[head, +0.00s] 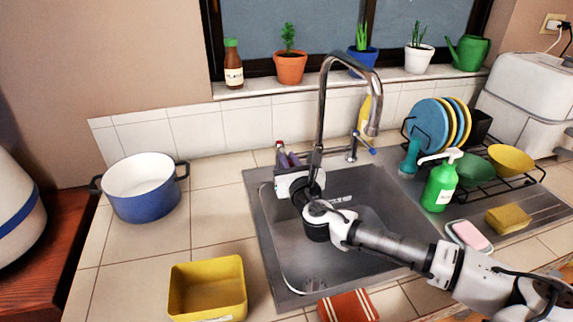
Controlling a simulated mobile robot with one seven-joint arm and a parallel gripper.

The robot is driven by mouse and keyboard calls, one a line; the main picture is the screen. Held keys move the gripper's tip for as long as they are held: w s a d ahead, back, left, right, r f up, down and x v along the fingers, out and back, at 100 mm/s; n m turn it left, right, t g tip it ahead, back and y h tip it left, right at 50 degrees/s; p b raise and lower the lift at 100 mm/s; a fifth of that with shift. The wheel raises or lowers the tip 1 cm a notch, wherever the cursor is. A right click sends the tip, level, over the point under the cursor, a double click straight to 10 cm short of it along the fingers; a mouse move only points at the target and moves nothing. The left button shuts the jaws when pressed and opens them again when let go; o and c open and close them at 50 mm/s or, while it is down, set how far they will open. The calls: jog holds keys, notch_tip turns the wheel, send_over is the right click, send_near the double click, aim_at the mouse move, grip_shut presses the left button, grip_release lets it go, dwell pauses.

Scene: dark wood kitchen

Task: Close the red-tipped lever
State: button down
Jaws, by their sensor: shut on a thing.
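The tall chrome faucet (321,110) stands at the back of the sink. The red-tipped lever (279,144) is at the faucet's left, with only its red end clearly showing; the rest is hidden by my gripper. My gripper (287,156) reaches up over the sink's back left edge, and its fingers are shut on the red-tipped lever. The fingers and lever are small here, so the exact contact is hard to see. A blue-tipped lever (369,148) sticks out on the faucet's right side.
The steel sink (285,262) lies under my arm. A blue pot (145,200) and yellow bin (207,290) stand left on the counter. A green soap bottle (440,185), dish rack (520,180) and sponges stand right. Counter left of the sink is partly clear.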

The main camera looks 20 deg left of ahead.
jog(key=c, duration=1.4)
grip_release()
jog(key=shift+c, duration=0.2)
jog(key=b+v, duration=0.4)
jog(key=v, duration=0.9)
jog(key=shift+s+d, duration=0.25)
jog(key=shift+s, duration=0.1)
jog(key=shift+s, duration=0.1)
